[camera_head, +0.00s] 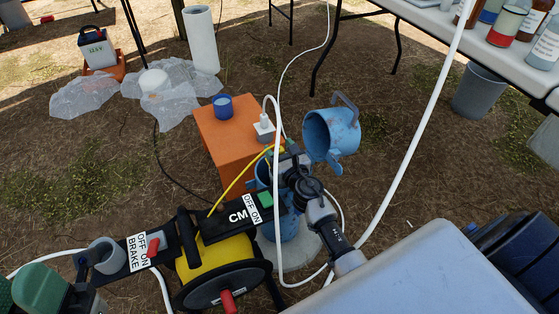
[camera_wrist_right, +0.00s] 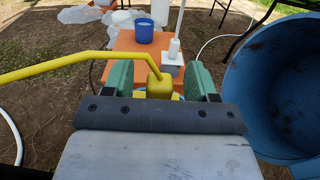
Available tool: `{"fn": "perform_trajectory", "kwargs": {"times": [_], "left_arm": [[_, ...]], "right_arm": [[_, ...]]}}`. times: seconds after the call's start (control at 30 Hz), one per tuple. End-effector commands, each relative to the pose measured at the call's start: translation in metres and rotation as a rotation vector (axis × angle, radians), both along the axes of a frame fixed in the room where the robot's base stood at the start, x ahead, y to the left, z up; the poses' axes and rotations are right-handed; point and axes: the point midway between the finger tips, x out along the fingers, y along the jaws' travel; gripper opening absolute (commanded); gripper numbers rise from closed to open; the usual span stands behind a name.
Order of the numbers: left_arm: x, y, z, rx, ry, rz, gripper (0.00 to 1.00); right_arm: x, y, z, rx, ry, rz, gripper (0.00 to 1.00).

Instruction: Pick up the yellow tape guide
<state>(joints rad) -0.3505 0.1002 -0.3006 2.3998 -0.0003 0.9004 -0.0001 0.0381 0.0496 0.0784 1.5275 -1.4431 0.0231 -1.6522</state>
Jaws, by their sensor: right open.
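The yellow tape guide (camera_wrist_right: 158,86) is a small yellow block with a yellow tape running from it to the left. In the right wrist view it sits between the two green fingertips of my open right gripper (camera_wrist_right: 158,82). I cannot tell whether the fingers touch it. In the head view the right gripper (camera_head: 284,160) is over the blue well casing (camera_head: 290,225), and the guide is mostly hidden around it. The yellow tape (camera_head: 238,178) runs down to the yellow reel (camera_head: 217,262).
An open blue well cap (camera_head: 331,133) stands close right of the right gripper. Behind is an orange box (camera_head: 228,143) with a blue cup (camera_head: 222,105) and a white-topped device (camera_head: 264,128). A white hose (camera_head: 418,130) crosses the scene. A table (camera_head: 450,35) with bottles is at upper right.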

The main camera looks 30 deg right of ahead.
Motion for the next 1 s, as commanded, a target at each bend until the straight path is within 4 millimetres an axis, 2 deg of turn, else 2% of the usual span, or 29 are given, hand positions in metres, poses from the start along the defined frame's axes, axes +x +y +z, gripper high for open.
{"fn": "perform_trajectory", "kwargs": {"times": [0.23, 0.6, 1.0], "left_arm": [[0.0001, -0.0001, -0.0003, 0.000, 0.001, 0.000, 0.43], [0.0002, -0.0001, -0.0004, 0.000, 0.001, 0.000, 0.43], [0.0024, 0.0001, 0.0023, 0.004, 0.014, 0.003, 0.43]], "right_arm": [[0.0013, -0.0002, -0.0003, 0.000, 0.001, 0.000, 0.56], [0.0011, -0.0002, -0.0002, 0.000, 0.000, 0.000, 0.00], [0.0011, -0.0002, 0.0024, 0.000, 0.000, 0.000, 0.00]]}}
